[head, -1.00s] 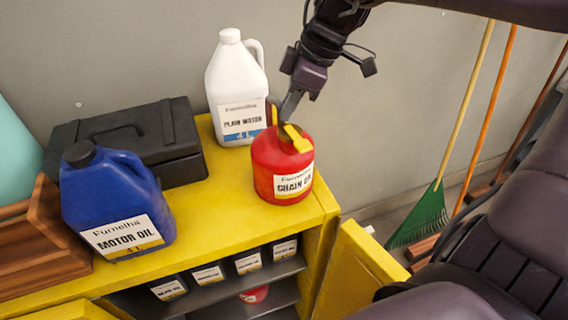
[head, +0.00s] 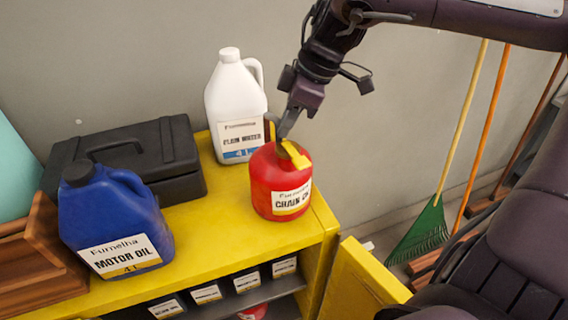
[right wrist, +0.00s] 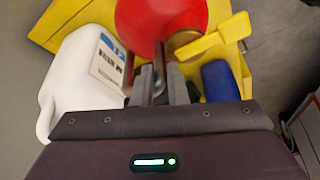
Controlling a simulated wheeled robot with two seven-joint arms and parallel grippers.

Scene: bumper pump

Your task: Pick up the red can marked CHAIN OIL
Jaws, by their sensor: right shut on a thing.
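The red CHAIN OIL can (head: 268,190) has a yellow spout and a white label. It stands upright near the right end of the yellow cabinet top (head: 208,240); I see no clear gap under it. My right gripper (head: 281,133) points down at the can's top and is shut on its thin handle. In the right wrist view the fingers (right wrist: 160,88) close around the handle, beside the red can body (right wrist: 150,22) and the yellow spout (right wrist: 212,40). The exact grip is partly hidden in the head view. My left gripper is not in view.
A white jug (head: 232,95) stands just behind the can. A black case (head: 130,155) and a blue MOTOR OIL jug (head: 110,218) stand to the left, beside a wooden crate (head: 40,262). The yellow cabinet door (head: 358,285) hangs open. A green rake (head: 422,230) leans right.

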